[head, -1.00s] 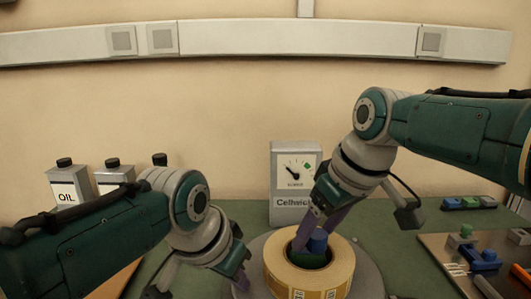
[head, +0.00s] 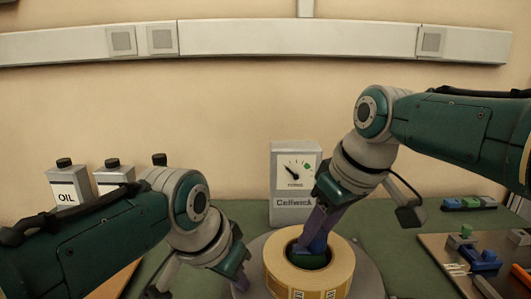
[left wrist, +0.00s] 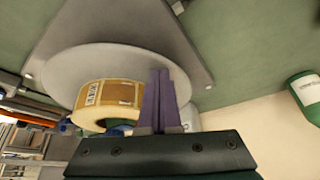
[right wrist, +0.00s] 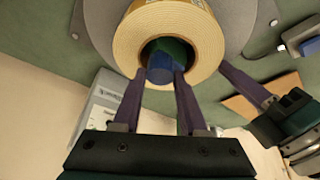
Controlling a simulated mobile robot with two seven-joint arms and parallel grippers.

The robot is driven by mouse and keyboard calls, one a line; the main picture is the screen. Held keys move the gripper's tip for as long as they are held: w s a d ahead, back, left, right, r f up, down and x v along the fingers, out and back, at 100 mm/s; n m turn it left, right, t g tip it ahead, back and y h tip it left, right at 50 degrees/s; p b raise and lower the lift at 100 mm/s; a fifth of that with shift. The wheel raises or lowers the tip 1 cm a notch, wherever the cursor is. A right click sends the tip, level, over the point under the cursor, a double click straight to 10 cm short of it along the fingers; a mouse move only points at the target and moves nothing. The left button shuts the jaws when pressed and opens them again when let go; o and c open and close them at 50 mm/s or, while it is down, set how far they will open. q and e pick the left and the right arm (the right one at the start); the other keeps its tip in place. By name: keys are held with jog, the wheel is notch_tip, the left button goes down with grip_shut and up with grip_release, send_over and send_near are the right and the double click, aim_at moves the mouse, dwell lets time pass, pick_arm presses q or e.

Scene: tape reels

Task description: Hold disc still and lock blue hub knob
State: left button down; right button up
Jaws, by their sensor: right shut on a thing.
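My right gripper (right wrist: 161,76) reaches down into the core, shut on the knob with one purple finger on each side. My left gripper (left wrist: 159,72) has its purple fingers close together at the disc's edge (left wrist: 60,70), beside the roll. I cannot tell whether the rim is between them.
Oil containers (head: 68,182) stand at the back left. A board with tools (head: 450,250) lies at the right, and a small block set (head: 468,203) is behind it. Green bench shows between them.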

jog(key=shift+a, duration=0.15)
grip_shut()
jog(key=m, duration=0.2)
jog(key=m+h, duration=0.1)
jog(key=m, duration=0.1)
jog(key=shift+s+a+t+h, duration=0.1)
jog(key=shift+a+t+h, duration=0.05)
jog(key=shift+t+h, duration=0.15)
jog(key=m, duration=0.2)
jog(key=m+h, duration=0.1)
jog(key=m, duration=0.1)
jog(key=shift+m+h, duration=0.3)
jog(key=o, duration=0.6)
grip_release()
jog(key=shift+d, duration=0.2)
jog(key=n+y, duration=0.1)
jog(key=n, duration=0.3)
jog(key=shift+d+n+y, duration=0.1)
jog(key=shift+n+y, duration=0.3)
jog(key=n, duration=0.2)
jog(key=n+y, duration=0.1)
jog(key=n, duration=0.1)
jog(key=shift+n+g+y, duration=0.3)
jog(key=shift+n+g, duration=0.1)
